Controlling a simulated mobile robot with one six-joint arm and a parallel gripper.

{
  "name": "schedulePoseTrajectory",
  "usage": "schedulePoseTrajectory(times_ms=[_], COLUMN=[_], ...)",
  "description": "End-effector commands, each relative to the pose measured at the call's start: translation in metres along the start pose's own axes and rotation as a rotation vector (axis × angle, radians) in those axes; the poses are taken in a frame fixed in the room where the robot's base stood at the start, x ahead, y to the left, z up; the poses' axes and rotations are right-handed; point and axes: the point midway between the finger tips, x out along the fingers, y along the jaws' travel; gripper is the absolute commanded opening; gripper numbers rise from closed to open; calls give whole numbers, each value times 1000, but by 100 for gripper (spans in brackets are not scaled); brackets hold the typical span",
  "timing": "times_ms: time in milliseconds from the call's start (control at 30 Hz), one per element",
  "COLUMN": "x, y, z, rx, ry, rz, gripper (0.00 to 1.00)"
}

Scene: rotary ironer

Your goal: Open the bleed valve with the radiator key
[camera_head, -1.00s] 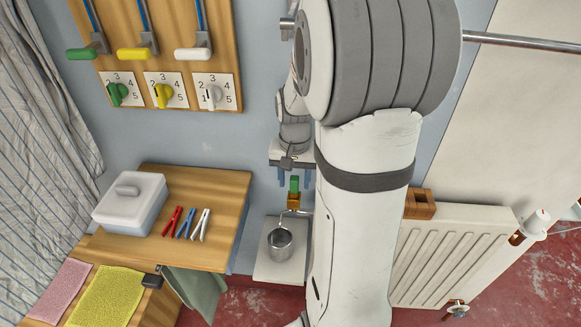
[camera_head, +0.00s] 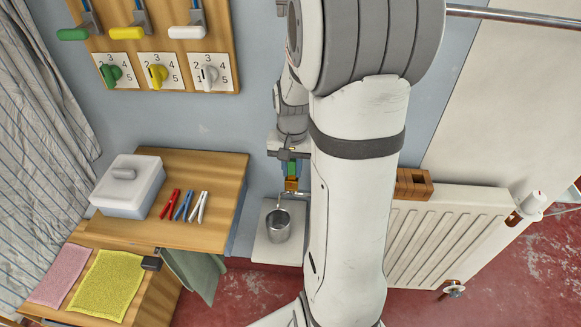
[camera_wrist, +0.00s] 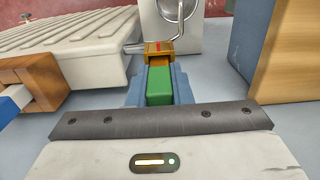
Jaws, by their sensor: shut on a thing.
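My gripper (camera_head: 291,166) is shut on the green handle of the radiator key (camera_head: 291,170). In the wrist view the green handle (camera_wrist: 159,86) lies between my blue fingers. Just beyond it is a brass-coloured block with a red mark (camera_wrist: 158,48), at the bleed valve. The key's end appears to meet this block, but the joint itself is hidden. A thin metal pipe (camera_wrist: 133,47) and a curved spout (camera_wrist: 182,20) lead off the block. A metal cup (camera_head: 278,226) stands below on a pale ledge.
The white radiator (camera_head: 440,240) is at the right, with a wooden block (camera_head: 413,184) on top. A wooden table (camera_head: 215,240) at the left carries a lidded box (camera_head: 128,187) and several pegs. My arm hides part of the middle.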

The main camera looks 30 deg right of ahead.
Motion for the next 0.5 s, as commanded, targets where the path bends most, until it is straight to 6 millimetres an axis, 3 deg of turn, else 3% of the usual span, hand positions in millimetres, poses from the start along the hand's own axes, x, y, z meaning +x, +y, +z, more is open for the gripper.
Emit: schedulePoseTrajectory(times_ms=[100, 267, 500], x=[0, 0, -1], y=[0, 0, -1], z=[0, 0, 0], rx=[0, -24, -308], ry=[0, 0, 1], rz=[0, 0, 0], gripper=[0, 0, 0])
